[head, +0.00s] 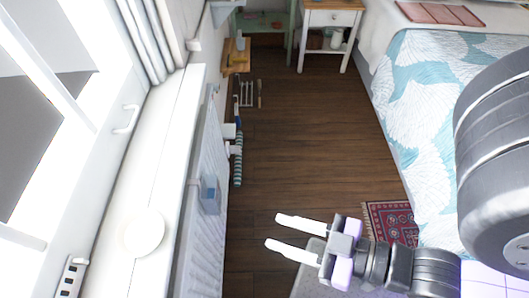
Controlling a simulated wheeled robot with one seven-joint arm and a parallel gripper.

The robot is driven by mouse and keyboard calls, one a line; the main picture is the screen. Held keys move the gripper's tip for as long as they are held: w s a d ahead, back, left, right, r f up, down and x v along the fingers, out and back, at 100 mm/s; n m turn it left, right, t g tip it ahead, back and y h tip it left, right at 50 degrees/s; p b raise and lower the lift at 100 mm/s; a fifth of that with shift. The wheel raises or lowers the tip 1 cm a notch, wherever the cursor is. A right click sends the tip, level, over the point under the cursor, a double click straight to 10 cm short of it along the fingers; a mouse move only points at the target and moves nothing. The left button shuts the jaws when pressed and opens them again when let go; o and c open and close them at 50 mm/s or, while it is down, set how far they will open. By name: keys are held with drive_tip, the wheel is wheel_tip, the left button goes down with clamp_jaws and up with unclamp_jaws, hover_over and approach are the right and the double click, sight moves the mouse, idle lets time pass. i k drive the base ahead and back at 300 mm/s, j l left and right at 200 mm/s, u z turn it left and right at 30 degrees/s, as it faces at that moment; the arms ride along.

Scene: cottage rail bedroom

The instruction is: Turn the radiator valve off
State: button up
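A white radiator (207,232) runs along the left wall under the window sill, seen steeply from above. I cannot clearly make out its valve; a small white fitting (231,150) near the radiator's far end may be it, but it is too small to tell how it is turned. My gripper (273,231) is open and empty, its two white fingers apart and pointing left toward the radiator. It is above the floor, to the right of the radiator and nearer to me than the white fitting, and touches neither.
A small blue thing (210,195) is at the radiator's front. A striped item (238,160) is beside the far end. The bed (420,90) stands on the right, with a red rug (390,222) near it. The wooden floor (300,130) between is clear. A white nightstand (332,18) is at the back.

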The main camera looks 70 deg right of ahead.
sight(233, 149)
drive_tip(key=k+l+z, duration=0.1)
drive_tip(key=k+z, duration=0.2)
drive_tip(key=k, duration=0.15)
drive_tip(key=k+l+z, duration=0.2)
drive_tip(key=k+z, duration=0.15)
drive_tip(key=k+l, duration=0.15)
drive_tip(key=l, duration=0.2)
drive_tip(key=i+j+z, duration=0.1)
drive_tip(key=i+j, duration=0.15)
drive_tip(key=i, duration=0.3)
drive_tip(key=i+j+z, duration=0.15)
drive_tip(key=i+j, duration=0.15)
drive_tip(key=i, duration=0.2)
drive_tip(key=i+j+z, duration=0.1)
drive_tip(key=i+j, duration=0.25)
drive_tip(key=i, duration=0.15)
